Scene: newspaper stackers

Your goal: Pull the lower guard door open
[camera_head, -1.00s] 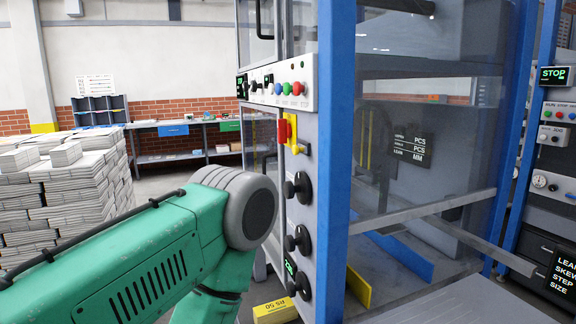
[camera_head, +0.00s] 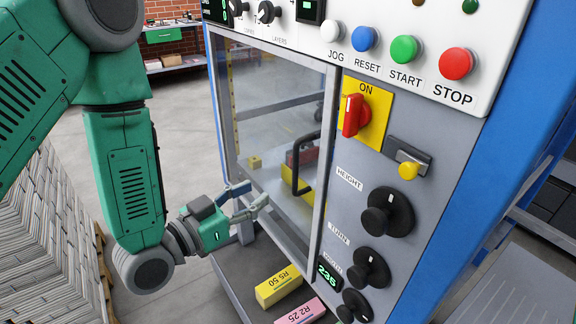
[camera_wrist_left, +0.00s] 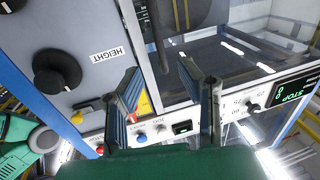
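The lower guard door (camera_head: 270,95) is a clear panel in a grey frame, left of the control panel in the head view. It looks closed. Its black bar handle (camera_head: 296,168) stands upright near the door's right edge. My left gripper (camera_head: 250,198) is in front of the lower part of the door, left of and below the handle. Its fingers are apart with nothing seen between them. In the left wrist view my left gripper (camera_wrist_left: 163,88) also shows spread fingers, and a dark upright bar, probably the handle (camera_wrist_left: 158,35), shows beyond them. My right gripper is not in view.
The control panel has a red switch (camera_head: 352,115), several black knobs (camera_head: 387,212) and a STOP button (camera_head: 456,63) right of the door. A yellow block (camera_head: 278,286) and a pink block (camera_head: 300,312) lie below. Newspaper stacks (camera_head: 50,240) stand at the left.

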